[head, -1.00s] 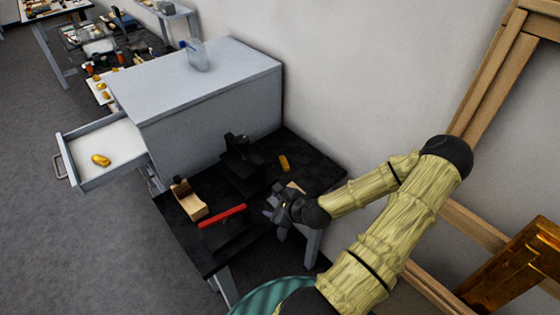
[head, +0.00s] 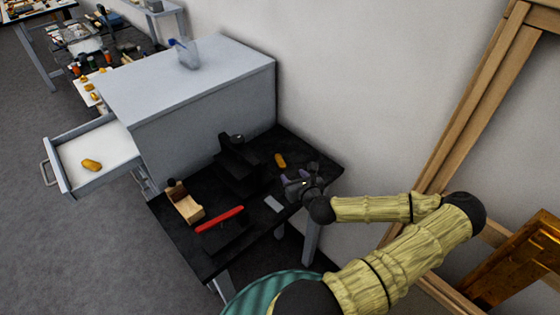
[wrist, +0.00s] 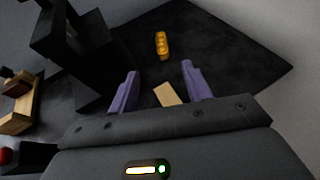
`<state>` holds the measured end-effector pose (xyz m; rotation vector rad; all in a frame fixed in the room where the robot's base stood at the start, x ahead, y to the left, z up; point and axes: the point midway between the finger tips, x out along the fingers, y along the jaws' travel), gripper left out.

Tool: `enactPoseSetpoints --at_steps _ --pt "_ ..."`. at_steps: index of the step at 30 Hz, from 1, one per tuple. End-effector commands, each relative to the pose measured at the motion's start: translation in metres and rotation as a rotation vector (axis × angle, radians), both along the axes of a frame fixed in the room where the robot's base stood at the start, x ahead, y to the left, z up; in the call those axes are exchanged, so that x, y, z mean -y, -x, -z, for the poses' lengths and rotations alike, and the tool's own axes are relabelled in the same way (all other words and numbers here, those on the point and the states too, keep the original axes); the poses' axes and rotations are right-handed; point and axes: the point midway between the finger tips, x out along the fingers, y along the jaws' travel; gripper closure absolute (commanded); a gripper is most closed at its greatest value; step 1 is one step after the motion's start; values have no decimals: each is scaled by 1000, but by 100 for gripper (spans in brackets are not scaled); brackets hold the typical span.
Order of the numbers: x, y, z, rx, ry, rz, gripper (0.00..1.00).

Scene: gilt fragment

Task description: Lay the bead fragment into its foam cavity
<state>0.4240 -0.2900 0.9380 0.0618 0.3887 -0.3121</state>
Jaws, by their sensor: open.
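The bead fragment (head: 280,160), a short gold bar with rounded beads, lies on the black bench top near the wall. In the wrist view the bead fragment (wrist: 162,45) lies beyond my fingertips, roughly in line with the gap between them. My gripper (head: 291,184) is open and empty above the bench, on the near side of the fragment and apart from it. Its two purple fingers show in the wrist view (wrist: 159,68). An open drawer (head: 76,184) at the left has a pale lining with another gold piece (head: 91,165) on it. I cannot make out an empty foam cavity.
A black vise-like stand (head: 238,165), a wooden block tool (head: 186,205) and a red bar (head: 220,219) stand on the bench (head: 190,238). A small flat pale piece (head: 273,203) lies near its front edge. A grey cabinet (head: 200,110) holds a clear bottle (head: 187,55).

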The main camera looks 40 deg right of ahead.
Motion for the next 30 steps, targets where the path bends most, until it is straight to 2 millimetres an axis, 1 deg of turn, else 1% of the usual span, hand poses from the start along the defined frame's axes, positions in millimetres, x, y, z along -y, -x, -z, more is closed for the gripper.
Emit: enactPoseSetpoints --at_steps 1,3,12,16,20,30 --pt "2 -9 2 0 0 -1 51" --pt "5 -20 7 0 -2 -1 51" --pt "19 -62 25 0 0 -2 51" --pt "25 -78 32 -1 -1 -1 51" --pt "27 -85 36 -1 -1 -2 51" --pt "28 -86 37 0 -1 -2 51"
